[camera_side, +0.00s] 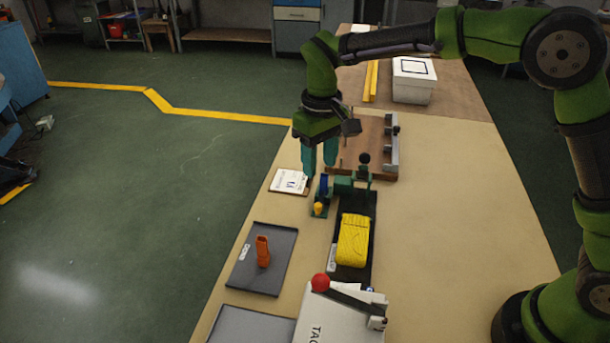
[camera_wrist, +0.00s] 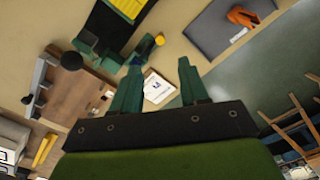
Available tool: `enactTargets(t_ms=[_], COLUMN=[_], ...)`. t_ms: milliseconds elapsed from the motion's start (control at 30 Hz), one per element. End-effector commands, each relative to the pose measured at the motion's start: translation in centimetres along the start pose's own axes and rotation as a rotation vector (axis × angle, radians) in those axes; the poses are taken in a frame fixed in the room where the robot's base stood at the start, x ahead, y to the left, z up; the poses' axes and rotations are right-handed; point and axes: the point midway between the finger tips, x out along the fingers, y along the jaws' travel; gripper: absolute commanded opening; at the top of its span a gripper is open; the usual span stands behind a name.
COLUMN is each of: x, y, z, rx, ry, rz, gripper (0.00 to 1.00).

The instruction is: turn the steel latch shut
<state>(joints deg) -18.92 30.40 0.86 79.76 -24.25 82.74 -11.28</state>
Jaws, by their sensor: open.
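My gripper (camera_side: 319,172) has two teal fingers set apart with nothing between them. It hangs above the table's left part, near the left edge of a brown wooden board (camera_side: 366,140). In the wrist view the fingertips (camera_wrist: 160,67) also stand apart, and the board (camera_wrist: 80,100) lies to their left. A grey metal rail (camera_side: 391,150) with blocks runs along the board's right side, with a small black knob (camera_side: 396,130). The rail (camera_wrist: 39,80) and knob (camera_wrist: 27,99) show in the wrist view too. I cannot tell which part is the steel latch or how it is turned.
A yellow bundle (camera_side: 353,240), a white card (camera_side: 289,181), a grey tray (camera_side: 245,272) with an orange piece (camera_side: 262,252) and a red-knobbed lever (camera_side: 320,282) lie around. The table's right side is clear.

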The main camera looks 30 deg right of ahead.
Motion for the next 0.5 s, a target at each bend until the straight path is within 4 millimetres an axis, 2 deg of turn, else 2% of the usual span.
enactTargets(t_ms=[33, 200, 333, 500], x=[-1.3, -4.3, -5.8, -6.4], y=[0.0, 0.0, 0.0, 0.0], z=[-0.1, 0.0, 0.0, 0.0], rx=[0.000, 0.000, 0.000, -0.001], ry=[0.006, 0.002, 0.001, -0.001], rz=[-0.001, 0.000, 0.001, 0.000], gripper=[0.44, 0.44, 0.44, 0.44])
